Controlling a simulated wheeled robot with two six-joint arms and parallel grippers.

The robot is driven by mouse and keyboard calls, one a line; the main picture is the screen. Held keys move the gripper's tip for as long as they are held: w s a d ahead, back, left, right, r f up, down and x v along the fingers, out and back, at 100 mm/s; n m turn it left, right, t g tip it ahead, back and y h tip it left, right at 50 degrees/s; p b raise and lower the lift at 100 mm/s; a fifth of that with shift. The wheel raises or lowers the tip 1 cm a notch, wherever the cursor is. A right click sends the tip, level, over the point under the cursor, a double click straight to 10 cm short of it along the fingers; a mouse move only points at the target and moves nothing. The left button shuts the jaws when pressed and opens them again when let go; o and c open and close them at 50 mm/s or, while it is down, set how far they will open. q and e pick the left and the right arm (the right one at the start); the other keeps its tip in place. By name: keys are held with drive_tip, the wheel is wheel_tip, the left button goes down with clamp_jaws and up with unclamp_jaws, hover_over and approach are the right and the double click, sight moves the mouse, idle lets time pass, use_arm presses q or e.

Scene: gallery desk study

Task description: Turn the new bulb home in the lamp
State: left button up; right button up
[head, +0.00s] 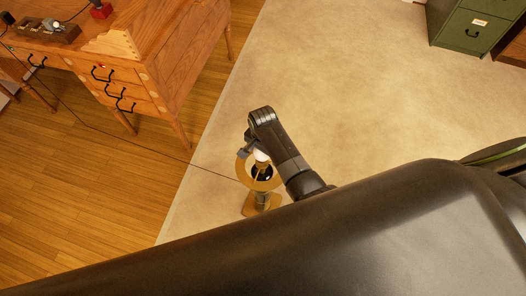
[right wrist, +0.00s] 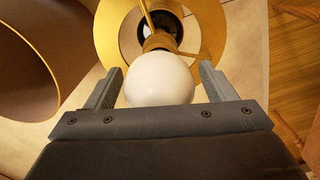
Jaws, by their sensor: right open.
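The white bulb (right wrist: 160,80) is between the two fingers of my right gripper (right wrist: 160,78), with a visible gap at the left finger. Its brass-coloured neck (right wrist: 158,42) points away from me toward the lamp; how deep it sits cannot be told. The gold lamp ring (right wrist: 120,45) surrounds a dark round part behind the bulb. In the head view the lamp (head: 262,199) stands on the pale floor covering, and my open right gripper (head: 252,152) is at its top, beside the bulb (head: 261,155). My left gripper is not in view.
A brown shade-like piece with a gold rim (right wrist: 35,70) is close at the left of the right wrist view. A wooden desk (head: 150,60) stands upper left, with a thin cord running from it toward the lamp. A green cabinet (head: 465,30) stands upper right. The pale floor between is clear.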

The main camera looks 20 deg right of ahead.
drive_tip(key=c, duration=0.8)
drive_tip(key=shift+r+m+p, duration=0.15)
drive_tip(key=shift+m+p, duration=0.45)
drive_tip(key=shift+m, duration=0.4)
drive_tip(key=shift+c, duration=0.2)
drive_tip(key=shift+m+p, duration=0.3)
drive_tip(key=shift+m, duration=0.8)
drive_tip(key=shift+p, duration=0.35)
drive_tip(key=shift+m, duration=0.4)
drive_tip(key=shift+m+p, duration=0.5)
drive_tip(key=shift+m, duration=1.3)
